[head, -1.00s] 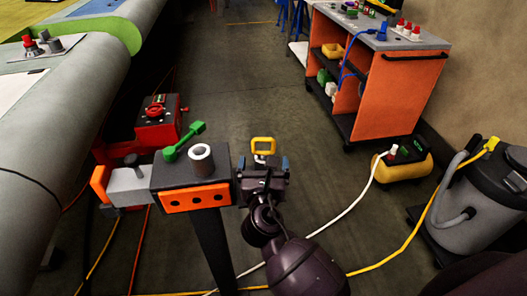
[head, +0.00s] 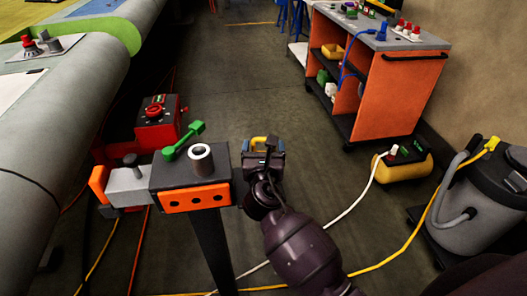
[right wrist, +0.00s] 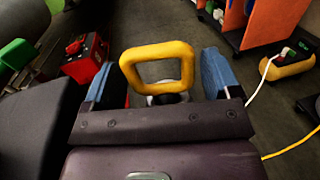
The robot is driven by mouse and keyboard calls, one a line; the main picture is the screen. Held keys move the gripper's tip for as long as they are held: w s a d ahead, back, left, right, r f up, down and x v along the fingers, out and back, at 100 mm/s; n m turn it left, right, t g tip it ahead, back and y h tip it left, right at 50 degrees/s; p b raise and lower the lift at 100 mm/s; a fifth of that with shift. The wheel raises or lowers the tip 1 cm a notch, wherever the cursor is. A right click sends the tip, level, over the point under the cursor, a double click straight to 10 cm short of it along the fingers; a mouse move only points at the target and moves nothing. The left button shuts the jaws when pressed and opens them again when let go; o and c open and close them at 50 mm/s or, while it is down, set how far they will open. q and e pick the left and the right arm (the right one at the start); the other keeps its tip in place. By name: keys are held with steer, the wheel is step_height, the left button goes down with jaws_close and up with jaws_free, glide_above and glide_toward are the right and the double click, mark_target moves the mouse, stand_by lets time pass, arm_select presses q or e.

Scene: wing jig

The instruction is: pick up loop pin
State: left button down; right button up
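The loop pin shows as a yellow squared loop (head: 258,138) just right of the dark jig head (head: 166,181) in the head view. In the right wrist view the loop (right wrist: 157,50) stands upright in the middle, with a pale round part partly hidden below it. My right gripper (head: 263,147) is at the loop and hides its lower part in the head view. In the right wrist view its blue-padded fingers (right wrist: 157,78) are open on either side of the loop, with a narrow gap at each side. My left gripper is not in view.
The jig head carries a green lever (head: 184,141), a pale ring (head: 201,153) and an orange front plate (head: 194,198). A red machine (head: 157,127) stands behind it. An orange cart (head: 398,92), yellow unit (head: 405,168) and grey vacuum (head: 475,205) stand at right. Cables cross the floor.

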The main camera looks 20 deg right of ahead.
steer(key=c, duration=0.8)
steer(key=shift+r, duration=0.1)
